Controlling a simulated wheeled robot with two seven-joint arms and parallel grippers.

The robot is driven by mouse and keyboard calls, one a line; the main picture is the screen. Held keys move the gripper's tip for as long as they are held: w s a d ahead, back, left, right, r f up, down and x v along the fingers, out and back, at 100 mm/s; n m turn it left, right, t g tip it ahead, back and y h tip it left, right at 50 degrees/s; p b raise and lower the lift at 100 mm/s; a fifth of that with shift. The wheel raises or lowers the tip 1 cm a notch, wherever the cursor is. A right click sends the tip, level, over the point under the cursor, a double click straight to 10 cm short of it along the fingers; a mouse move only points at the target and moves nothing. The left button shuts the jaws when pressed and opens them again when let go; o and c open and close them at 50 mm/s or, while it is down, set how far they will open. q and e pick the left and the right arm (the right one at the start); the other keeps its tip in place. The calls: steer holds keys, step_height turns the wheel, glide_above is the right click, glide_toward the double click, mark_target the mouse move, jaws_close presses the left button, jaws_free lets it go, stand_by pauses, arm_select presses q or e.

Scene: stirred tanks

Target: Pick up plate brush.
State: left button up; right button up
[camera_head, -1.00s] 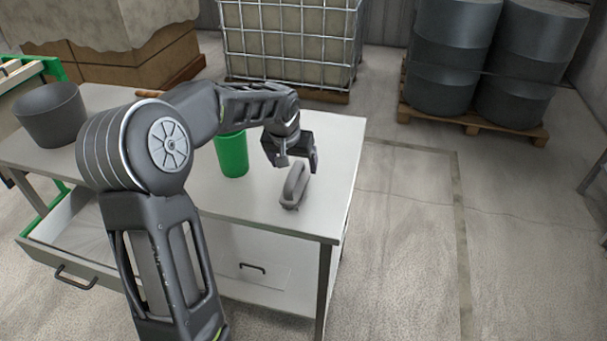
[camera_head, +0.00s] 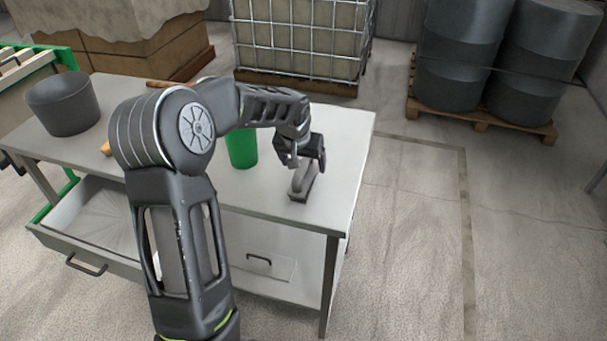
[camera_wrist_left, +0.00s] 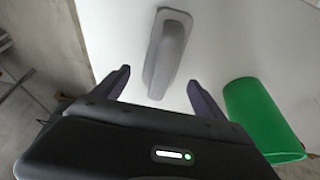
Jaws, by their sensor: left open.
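The plate brush (camera_head: 303,184) is a grey block with a raised handle, lying on the white tabletop near its right end. My left gripper (camera_head: 307,162) is just above and behind it in the head view, hiding part of the handle. In the left wrist view the brush (camera_wrist_left: 168,52) lies ahead of the left gripper (camera_wrist_left: 158,90), with its near end between the two spread fingers. The left gripper is open and empty; the wrist view does not settle whether it touches the brush. My right gripper is not in view.
A green cup (camera_head: 242,149) stands on the table (camera_head: 345,150) left of the brush, close to my arm; it also shows in the wrist view (camera_wrist_left: 262,118). A dark grey bucket (camera_head: 63,104) stands at the table's left. An open drawer (camera_head: 100,262) juts out at front left.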

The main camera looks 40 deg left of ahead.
arm_select(q)
steer(key=p+x, duration=0.1)
steer(key=x, duration=0.3)
steer(key=shift+f, duration=0.15)
stand_by(0.4)
steer(key=c, duration=1.6)
steer(key=shift+o, duration=0.2)
step_height(320, 180, up, 10)
steer(key=shift+r+b, duration=0.1)
steer(key=shift+b, duration=0.75)
